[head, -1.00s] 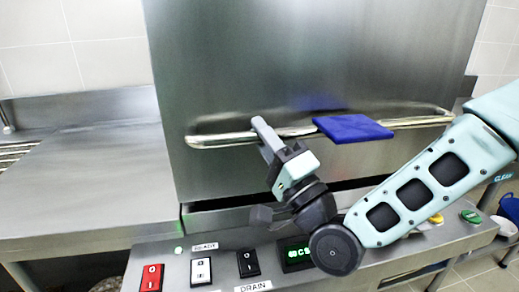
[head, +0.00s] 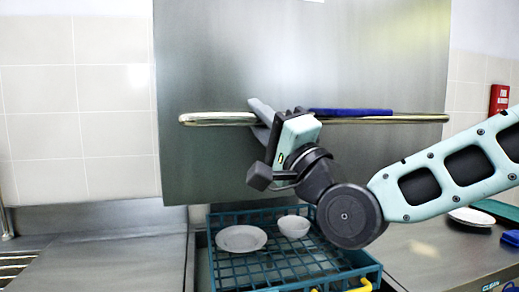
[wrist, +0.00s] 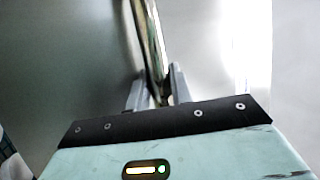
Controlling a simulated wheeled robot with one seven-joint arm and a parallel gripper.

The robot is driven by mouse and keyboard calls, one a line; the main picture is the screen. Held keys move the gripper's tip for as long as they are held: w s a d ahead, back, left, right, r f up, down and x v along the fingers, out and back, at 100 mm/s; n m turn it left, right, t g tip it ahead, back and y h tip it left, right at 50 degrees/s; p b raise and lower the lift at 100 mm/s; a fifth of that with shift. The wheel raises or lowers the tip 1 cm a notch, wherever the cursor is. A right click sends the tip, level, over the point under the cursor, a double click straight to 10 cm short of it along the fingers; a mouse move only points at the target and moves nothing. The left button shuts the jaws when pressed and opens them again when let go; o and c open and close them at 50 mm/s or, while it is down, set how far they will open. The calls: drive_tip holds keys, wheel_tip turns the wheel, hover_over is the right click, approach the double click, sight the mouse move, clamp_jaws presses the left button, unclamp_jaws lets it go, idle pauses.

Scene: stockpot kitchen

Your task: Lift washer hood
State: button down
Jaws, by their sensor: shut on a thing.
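The washer hood (head: 220,60) is a large stainless steel box, raised in the head view with an open gap below it. Its long bar handle (head: 215,118) runs across the front, with a blue pad (head: 350,112) on its right part. My gripper (head: 262,113) is shut on the handle, left of the blue pad. In the wrist view the handle (wrist: 152,45) runs between the two fingers of my gripper (wrist: 156,88). The fingers hide a short part of the handle.
A teal dish rack (head: 235,268) sits under the hood, holding a white plate (head: 241,238) and a white bowl (head: 294,226). Steel counters lie at left (head: 100,262) and right (head: 440,245). A red box (head: 498,99) is on the right wall.

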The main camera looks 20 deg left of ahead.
wheel_tip(320, 180, up, 6)
drive_tip(key=shift+f+p, duration=0.1)
drive_tip(key=shift+p, duration=0.75)
drive_tip(key=c, duration=1.3)
unclamp_jaws()
drive_tip(key=shift+o, duration=0.2)
drive_tip(key=shift+d+f, duration=0.15)
drive_tip(key=b+v, duration=0.2)
drive_tip(key=v, duration=1.5)
drive_tip(key=shift+b, duration=0.3)
drive_tip(key=shift+s, duration=0.1)
